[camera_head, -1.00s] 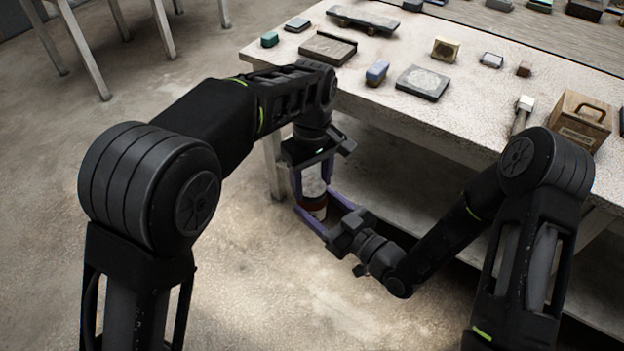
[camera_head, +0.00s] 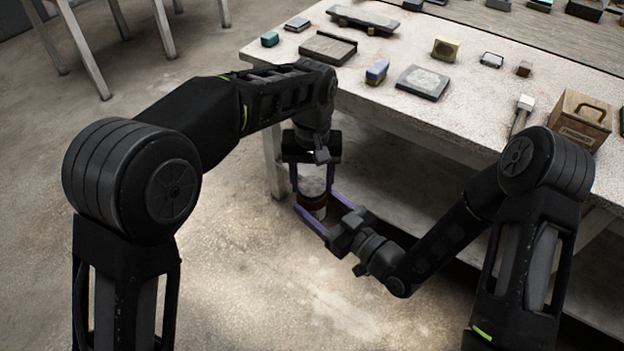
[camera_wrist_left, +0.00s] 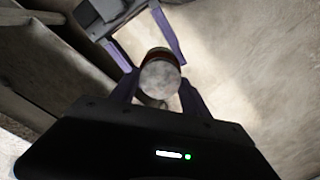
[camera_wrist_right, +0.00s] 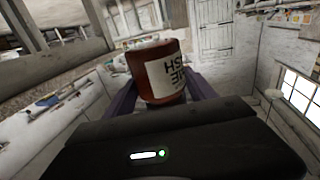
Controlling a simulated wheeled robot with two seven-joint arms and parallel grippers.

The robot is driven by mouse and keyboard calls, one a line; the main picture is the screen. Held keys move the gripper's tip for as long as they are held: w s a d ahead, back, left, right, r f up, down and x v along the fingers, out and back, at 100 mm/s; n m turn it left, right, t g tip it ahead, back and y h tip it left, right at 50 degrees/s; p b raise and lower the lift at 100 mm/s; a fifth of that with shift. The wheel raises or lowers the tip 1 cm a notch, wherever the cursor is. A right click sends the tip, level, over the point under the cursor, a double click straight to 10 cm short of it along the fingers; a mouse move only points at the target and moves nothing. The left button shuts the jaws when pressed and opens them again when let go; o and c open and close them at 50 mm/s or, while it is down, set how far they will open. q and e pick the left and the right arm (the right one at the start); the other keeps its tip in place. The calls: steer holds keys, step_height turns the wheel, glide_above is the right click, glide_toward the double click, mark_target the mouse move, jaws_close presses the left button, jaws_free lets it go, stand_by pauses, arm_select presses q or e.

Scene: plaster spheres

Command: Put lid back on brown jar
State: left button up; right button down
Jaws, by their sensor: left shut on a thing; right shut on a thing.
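The brown jar (camera_wrist_right: 150,60) has a glossy brown body and a white label with dark letters, seen in the right wrist view. My right gripper (camera_head: 312,212) is shut on the jar, with its fingers on either side. The jar's reddish-brown part (camera_head: 318,208) also shows in the head view. My left gripper (camera_head: 311,178) points down from above and is shut on the pale lid. The lid's mottled grey round face (camera_wrist_left: 160,80) shows in the left wrist view, lined up with the jar. I cannot tell whether lid and jar are touching or fully seated.
A stone-topped table (camera_head: 470,110) stands beyond my arms, with several small blocks and a wooden box (camera_head: 580,122) on it. Its lower shelf (camera_head: 410,160) is close behind the grippers. The concrete floor (camera_head: 260,290) in front is clear.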

arm_select(q)
steer(key=m, duration=0.7)
steer(key=shift+m, duration=0.4)
steer(key=o, duration=1.6)
step_height(320, 180, up, 8)
steer(key=shift+f, duration=0.25)
